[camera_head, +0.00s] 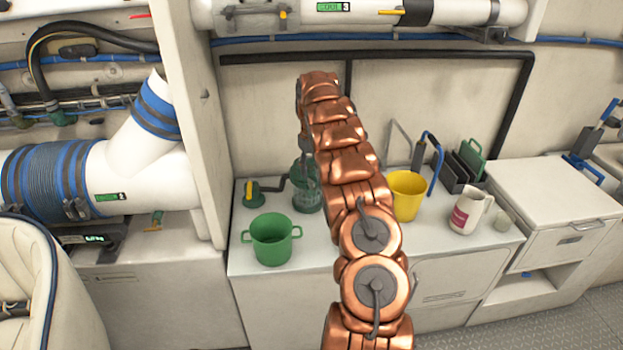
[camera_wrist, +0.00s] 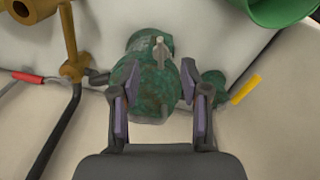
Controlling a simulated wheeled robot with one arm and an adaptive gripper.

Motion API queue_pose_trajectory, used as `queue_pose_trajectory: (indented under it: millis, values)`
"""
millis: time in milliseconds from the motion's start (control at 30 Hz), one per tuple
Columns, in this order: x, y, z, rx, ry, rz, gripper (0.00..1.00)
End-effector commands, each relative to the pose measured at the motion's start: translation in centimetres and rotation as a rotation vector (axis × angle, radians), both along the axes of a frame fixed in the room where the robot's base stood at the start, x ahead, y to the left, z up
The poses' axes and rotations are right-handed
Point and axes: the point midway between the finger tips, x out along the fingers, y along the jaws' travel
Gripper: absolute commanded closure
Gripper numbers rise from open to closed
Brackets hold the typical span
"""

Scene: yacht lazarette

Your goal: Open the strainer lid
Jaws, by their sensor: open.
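Left of the strainer is a green valve with a yellow handle (camera_head: 249,190). A green pot (camera_head: 272,240) stands in front. A yellow bucket (camera_head: 405,195), a white jug (camera_head: 470,210) and a dark rack (camera_head: 462,168) are to the right. The front counter centre is partly clear.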

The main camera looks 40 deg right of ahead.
Motion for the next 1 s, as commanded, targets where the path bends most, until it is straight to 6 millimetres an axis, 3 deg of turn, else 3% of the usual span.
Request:
queue_pose_trajectory:
  millis: [300, 700, 1000]
  values:
    - [-0.1, 0.1, -3.8, 0.003, 0.003, -0.001, 0.54]
    - [0.0, 0.1, -4.6, 0.002, 0.002, 0.000, 0.54]
    - [0.0, 0.1, -4.6, 0.002, 0.002, 0.000, 0.86]
